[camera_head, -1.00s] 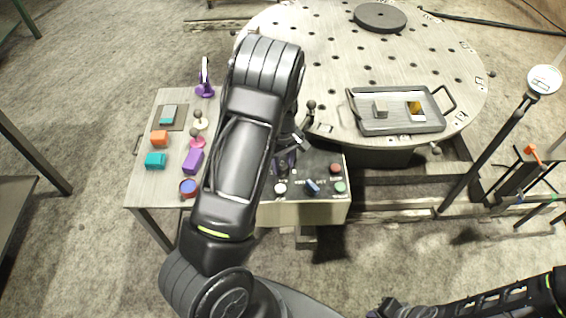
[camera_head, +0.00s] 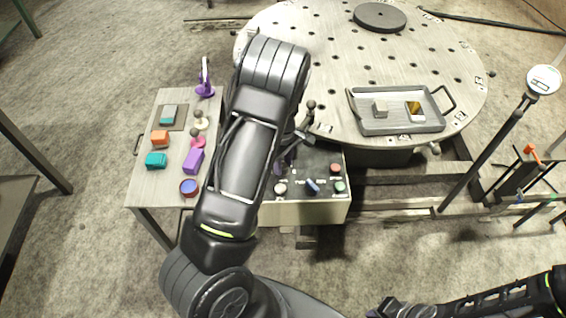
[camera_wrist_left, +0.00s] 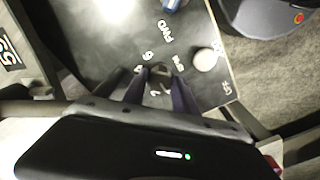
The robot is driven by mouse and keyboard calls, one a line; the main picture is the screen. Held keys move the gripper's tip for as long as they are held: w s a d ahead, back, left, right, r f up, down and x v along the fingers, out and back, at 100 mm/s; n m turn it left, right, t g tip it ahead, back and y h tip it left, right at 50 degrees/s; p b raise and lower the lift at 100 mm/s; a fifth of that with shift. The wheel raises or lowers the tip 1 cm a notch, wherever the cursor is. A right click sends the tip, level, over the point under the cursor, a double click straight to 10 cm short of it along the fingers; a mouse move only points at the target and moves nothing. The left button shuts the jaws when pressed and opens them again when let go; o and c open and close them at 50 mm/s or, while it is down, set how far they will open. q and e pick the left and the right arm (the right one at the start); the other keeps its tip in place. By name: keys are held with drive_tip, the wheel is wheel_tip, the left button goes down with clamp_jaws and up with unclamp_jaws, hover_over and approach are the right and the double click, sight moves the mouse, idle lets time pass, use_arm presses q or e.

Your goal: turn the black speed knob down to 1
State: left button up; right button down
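The black speed knob (camera_wrist_left: 160,78) shows in the left wrist view on a dark control panel (camera_wrist_left: 118,50), with white numbers around it. My left gripper (camera_wrist_left: 160,87) has its two dark fingers apart, one to each side of the knob; I see no clear grip, and contact is hard to judge. In the head view my left gripper (camera_head: 286,158) is over the back left part of the panel (camera_head: 322,158), and my arm and gripper hide the knob. My right gripper (camera_head: 388,308) is at the bottom edge, far from the panel, its fingers unclear.
The panel also bears a white knob (camera_head: 280,188), a blue switch (camera_head: 313,186), a red button (camera_head: 335,168) and a green button (camera_head: 340,187). A side table (camera_head: 150,186) with small objects stands left. A round perforated table (camera_head: 320,60) with a tray (camera_head: 375,129) stands behind.

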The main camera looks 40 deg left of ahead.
sight(283, 166)
use_arm(q)
drive_tip(key=o, duration=0.5)
wheel_tip(283, 166, up, 8)
drive_tip(key=shift+f, duration=0.1)
idle(0.4)
idle(0.5)
